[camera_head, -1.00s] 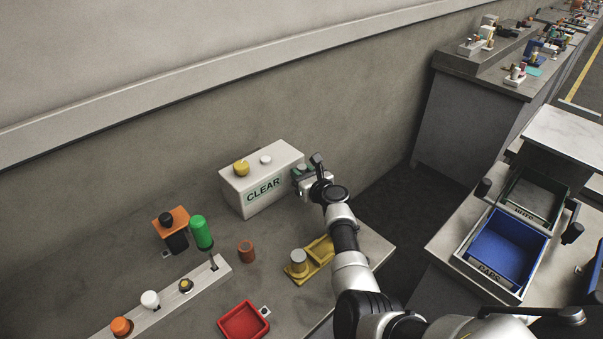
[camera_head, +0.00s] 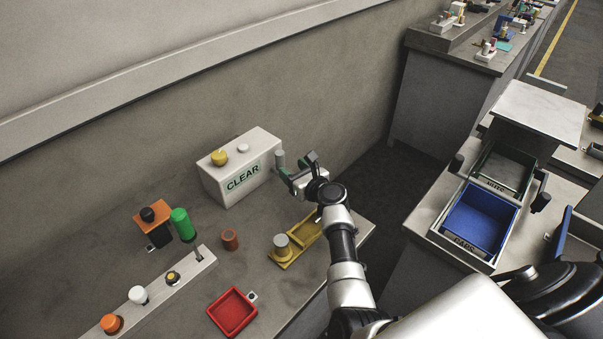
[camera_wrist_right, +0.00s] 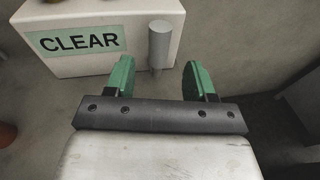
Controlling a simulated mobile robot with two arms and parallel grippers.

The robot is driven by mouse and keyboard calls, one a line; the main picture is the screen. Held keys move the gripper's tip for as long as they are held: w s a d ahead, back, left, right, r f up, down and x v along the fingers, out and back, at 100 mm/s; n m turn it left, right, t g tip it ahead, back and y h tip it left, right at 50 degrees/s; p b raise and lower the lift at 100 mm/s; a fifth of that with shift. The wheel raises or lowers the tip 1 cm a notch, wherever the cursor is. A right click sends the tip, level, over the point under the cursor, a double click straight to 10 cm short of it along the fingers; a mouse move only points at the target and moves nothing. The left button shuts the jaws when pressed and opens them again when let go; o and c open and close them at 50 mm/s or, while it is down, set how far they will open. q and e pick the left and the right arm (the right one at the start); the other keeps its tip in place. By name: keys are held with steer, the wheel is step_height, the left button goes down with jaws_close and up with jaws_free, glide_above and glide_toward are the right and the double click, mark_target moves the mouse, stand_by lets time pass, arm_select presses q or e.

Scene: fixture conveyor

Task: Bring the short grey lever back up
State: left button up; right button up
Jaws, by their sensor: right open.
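The short grey lever (camera_head: 280,159) shows as a grey cylinder at the right end of the white box marked CLEAR (camera_head: 243,178). My right gripper (camera_head: 296,167) is open, with green-padded fingers. In the wrist view the handle lies beyond the gap between the fingertips (camera_wrist_right: 158,77), and nothing is held. Whether a finger touches the lever I cannot tell. My left gripper is not in view.
A yellow fixture (camera_head: 294,244) stands beneath my right forearm. A green-handled lever (camera_head: 183,224), a brown cup (camera_head: 230,239) and a red tray (camera_head: 233,312) are to the left. The wall is behind the box. A blue bin (camera_head: 480,222) is on the right bench.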

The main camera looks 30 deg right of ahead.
steer(key=shift+v, duration=1.9)
steer(key=shift+f, duration=0.1)
